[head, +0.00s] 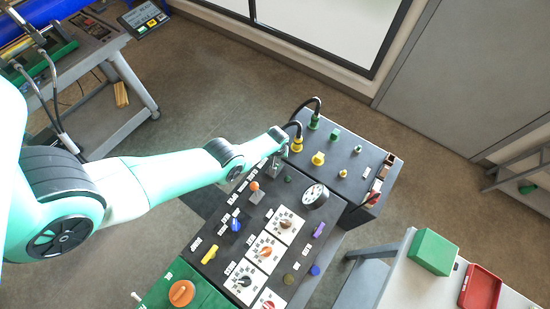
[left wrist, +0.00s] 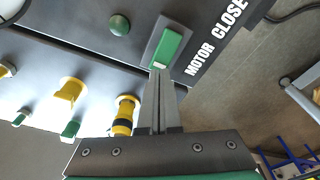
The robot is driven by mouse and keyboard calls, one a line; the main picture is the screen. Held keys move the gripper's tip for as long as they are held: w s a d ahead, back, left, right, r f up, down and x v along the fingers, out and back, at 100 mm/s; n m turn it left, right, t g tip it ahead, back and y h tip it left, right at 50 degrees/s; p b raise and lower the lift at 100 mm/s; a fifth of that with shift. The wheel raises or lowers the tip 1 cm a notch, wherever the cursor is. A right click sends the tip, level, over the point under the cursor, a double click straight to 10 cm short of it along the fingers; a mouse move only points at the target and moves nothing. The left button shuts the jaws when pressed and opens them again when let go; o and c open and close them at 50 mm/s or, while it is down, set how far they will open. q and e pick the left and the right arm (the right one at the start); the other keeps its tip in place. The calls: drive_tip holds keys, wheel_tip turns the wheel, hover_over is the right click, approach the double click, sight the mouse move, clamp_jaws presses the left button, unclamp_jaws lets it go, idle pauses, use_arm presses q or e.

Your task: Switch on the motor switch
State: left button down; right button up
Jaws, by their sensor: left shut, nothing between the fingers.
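The motor switch (left wrist: 167,47) is a green rocker on a grey plate, beside the white label "MOTOR CLOSE" (left wrist: 216,38) in the left wrist view. My left gripper (left wrist: 160,73) is shut and empty, its fingertips at the near end of the rocker. I cannot tell whether they touch it. In the head view my left gripper (head: 262,172) is over the upper part of the dark control panel (head: 219,222), and the switch is hidden there behind the wrist. My right gripper is not in view.
A green round button (left wrist: 119,25) sits left of the switch. A yellow-black connector (left wrist: 125,115) stands close to the fingers. The panel also has an orange knob (head: 254,186), a gauge (head: 315,195) and several dials. A white table (head: 404,275) with a green box (head: 432,251) is at right.

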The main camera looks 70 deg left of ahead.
use_arm(q)
drive_tip(key=shift+f+b, duration=1)
idle(0.7)
wheel_tip(320, 180, up, 7)
drive_tip(key=p, duration=0.7)
drive_tip(key=shift+r, duration=0.15)
